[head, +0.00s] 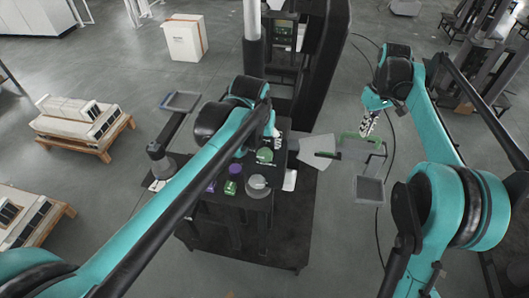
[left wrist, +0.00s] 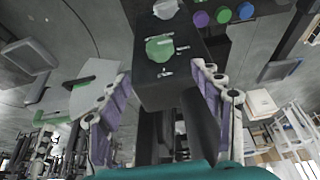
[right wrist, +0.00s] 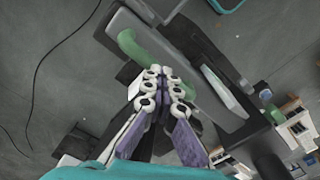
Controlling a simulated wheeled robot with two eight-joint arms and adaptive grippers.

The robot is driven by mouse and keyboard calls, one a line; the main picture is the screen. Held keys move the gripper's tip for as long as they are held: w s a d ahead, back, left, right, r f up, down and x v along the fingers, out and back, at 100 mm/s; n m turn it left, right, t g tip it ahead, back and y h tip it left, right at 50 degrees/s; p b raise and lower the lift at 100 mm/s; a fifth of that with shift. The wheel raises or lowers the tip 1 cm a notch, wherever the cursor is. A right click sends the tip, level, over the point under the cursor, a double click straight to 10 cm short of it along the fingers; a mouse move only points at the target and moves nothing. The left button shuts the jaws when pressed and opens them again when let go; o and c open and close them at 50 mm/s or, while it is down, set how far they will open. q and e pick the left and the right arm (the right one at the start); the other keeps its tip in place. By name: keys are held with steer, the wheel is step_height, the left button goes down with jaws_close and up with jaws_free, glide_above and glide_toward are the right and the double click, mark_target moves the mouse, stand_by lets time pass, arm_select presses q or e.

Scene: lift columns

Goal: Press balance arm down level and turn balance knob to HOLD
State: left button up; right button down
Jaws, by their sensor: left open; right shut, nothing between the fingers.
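The green balance knob (head: 264,155) sits on the black console. It also shows in the left wrist view (left wrist: 160,48), ahead of the spread fingers. My left gripper (head: 274,132) is open above the console by the knob, with no visible contact. The balance arm has a green handle bar (head: 362,141) at the right of the column, beside a pale quadrant plate (head: 318,146). My right gripper (head: 369,124) is shut and empty over the handle bar. In the right wrist view, its fingertips overlap the bar (right wrist: 140,52); I cannot tell whether they touch, or whether the arm is level.
Purple, green and grey knobs (head: 257,182) share the console. A grey tray (head: 370,190) hangs at the right, and a blue-edged tray (head: 181,101) stands at the left. The black column (head: 318,75) rises behind. Pallets with white blocks (head: 78,125) lie farther left.

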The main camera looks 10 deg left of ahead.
mark_target(264, 152)
arm_select(q)
steer(key=x, duration=1.1)
steer(key=shift+f, duration=0.3)
steer(key=c, duration=1.1)
